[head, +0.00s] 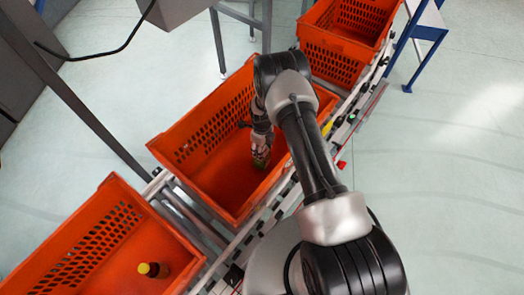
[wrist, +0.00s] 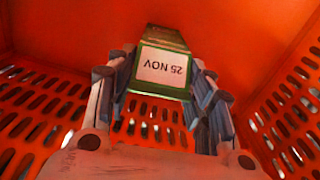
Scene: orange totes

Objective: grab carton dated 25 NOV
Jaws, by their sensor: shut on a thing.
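A small green carton (wrist: 164,38) with a white label shows in the wrist view. The label reads 25 NOV, upside down in the picture. My gripper (wrist: 160,85) is shut on the carton, with one finger on each side of it. In the head view my gripper (head: 262,150) reaches down into the middle orange tote (head: 200,140). The carton (head: 261,160) shows there as a small green patch at the fingertips. I cannot tell from these views whether the carton touches the tote floor.
The totes stand in a row on a roller conveyor (head: 185,205). The near-left tote (head: 75,245) holds a dark bottle with a yellow cap (head: 150,269). Another tote (head: 340,40) stands at the far end. The middle tote's perforated walls surround my gripper.

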